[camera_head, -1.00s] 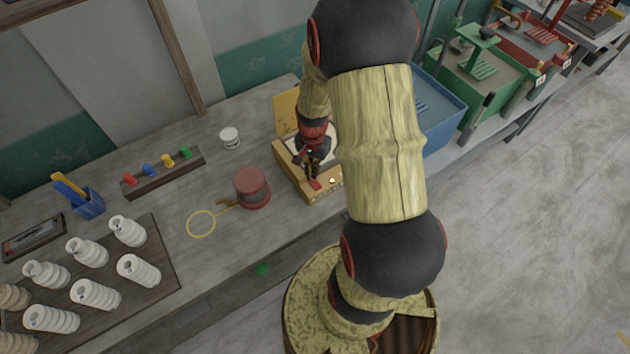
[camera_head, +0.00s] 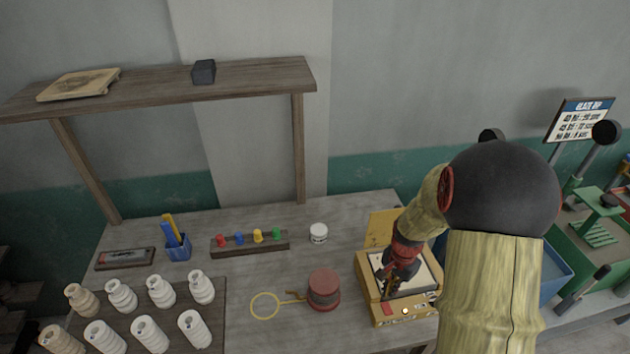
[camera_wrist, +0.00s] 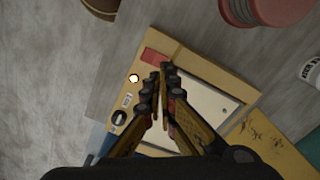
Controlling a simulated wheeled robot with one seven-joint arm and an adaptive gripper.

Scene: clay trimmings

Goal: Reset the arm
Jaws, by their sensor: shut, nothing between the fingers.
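My gripper (camera_head: 388,291) is over the yellow box (camera_head: 375,293), which has an open lid (camera_head: 380,228), a pale plate on top and a lit round light on its front. In the wrist view my gripper (camera_wrist: 163,68) has its fingertips together and nothing between them, near the red patch (camera_wrist: 156,57) on the box's front panel. I cannot tell whether the fingertips touch the box. My arm hides the right part of the box in the head view.
A red round container (camera_head: 324,289) and a yellow ring (camera_head: 265,306) lie left of the box. A blue bin (camera_head: 553,270) is at right.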

